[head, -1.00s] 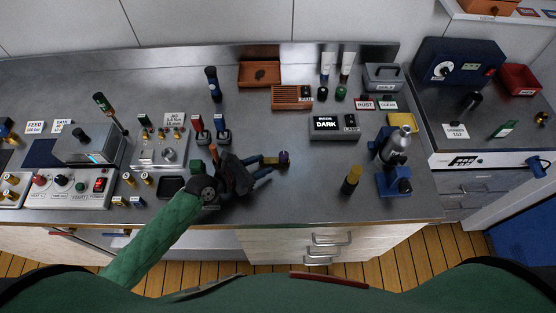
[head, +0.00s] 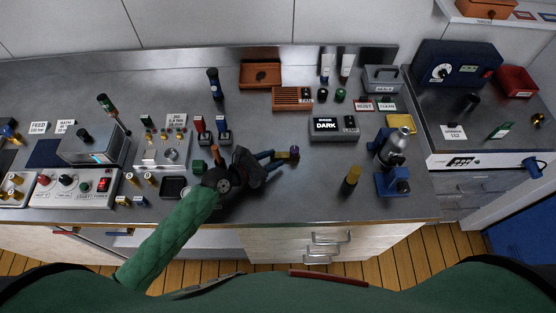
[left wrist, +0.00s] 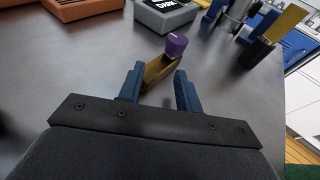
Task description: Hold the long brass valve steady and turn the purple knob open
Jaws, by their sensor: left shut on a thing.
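The long brass valve with its purple knob (head: 294,151) is at the middle of the steel bench in the head view. My left gripper (head: 276,157), with blue fingers, is shut on the valve's brass body, and the knob end sticks out beyond the fingertips. In the left wrist view the brass body (left wrist: 158,70) lies between the two blue fingers (left wrist: 160,92), with the purple knob (left wrist: 176,45) at its far end. The near end of the valve is hidden. I cannot tell whether the valve touches the bench. My right gripper is not in view.
A brass-and-black upright piece (head: 351,180) and a blue microscope-like device (head: 393,165) stand to the right. A dark label box (head: 334,128) and a slotted brown block (head: 292,98) are behind. Small fittings and instruments crowd the left.

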